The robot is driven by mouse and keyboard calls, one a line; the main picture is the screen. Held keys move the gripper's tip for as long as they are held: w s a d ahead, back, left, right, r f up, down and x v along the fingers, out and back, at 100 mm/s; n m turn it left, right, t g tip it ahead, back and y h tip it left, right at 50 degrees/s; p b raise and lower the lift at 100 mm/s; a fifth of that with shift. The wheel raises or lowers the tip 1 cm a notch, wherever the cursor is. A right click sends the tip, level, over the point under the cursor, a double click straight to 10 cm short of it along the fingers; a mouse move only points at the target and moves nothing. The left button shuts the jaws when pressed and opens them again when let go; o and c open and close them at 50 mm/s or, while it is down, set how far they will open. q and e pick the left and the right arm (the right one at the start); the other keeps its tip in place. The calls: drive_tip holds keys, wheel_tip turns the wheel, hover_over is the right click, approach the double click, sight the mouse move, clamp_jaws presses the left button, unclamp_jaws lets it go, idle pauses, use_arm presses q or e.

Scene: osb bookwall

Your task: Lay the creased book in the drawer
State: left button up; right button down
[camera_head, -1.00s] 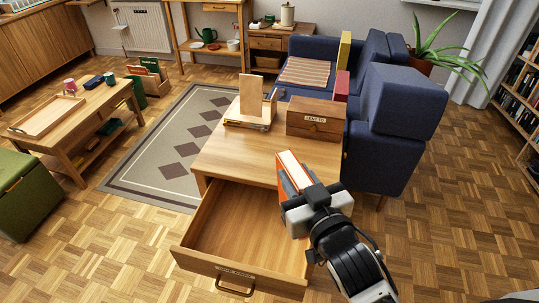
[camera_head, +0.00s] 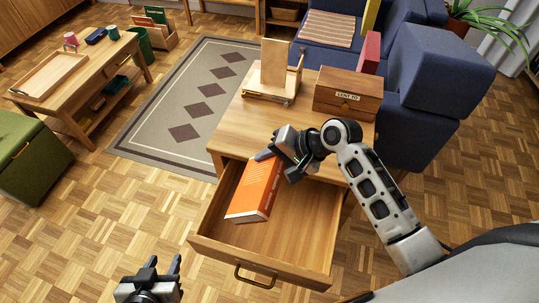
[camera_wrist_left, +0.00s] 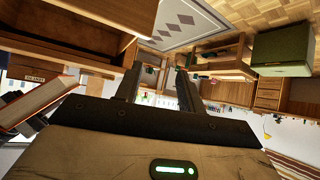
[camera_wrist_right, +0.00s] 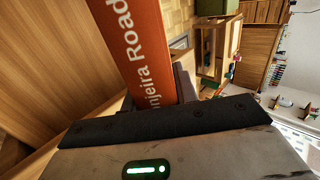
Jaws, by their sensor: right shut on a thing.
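The orange book (camera_head: 254,190) hangs over the left part of the open drawer (camera_head: 297,240); I cannot tell whether it touches the drawer's bottom. My right gripper (camera_head: 270,156) is shut on the end of the book nearest the table. In the right wrist view the book's orange face (camera_wrist_right: 140,40) with white lettering stands between the fingers. No crease can be made out. My left gripper (camera_head: 164,268) is open and empty, in front of the drawer to the left. The left wrist view shows the book (camera_wrist_left: 35,103) at its left edge.
The drawer belongs to a wooden table (camera_head: 240,125) bearing a wooden box (camera_head: 345,95) with a label and a wooden stand (camera_head: 275,75). A blue sofa (camera_head: 430,75) stands behind on the right. The drawer's right part is empty.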

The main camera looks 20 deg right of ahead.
sight(275, 211)
use_arm(q)
drive_tip(key=shift+s, duration=0.1)
use_arm(e)
drive_tip(key=shift+r, duration=0.1)
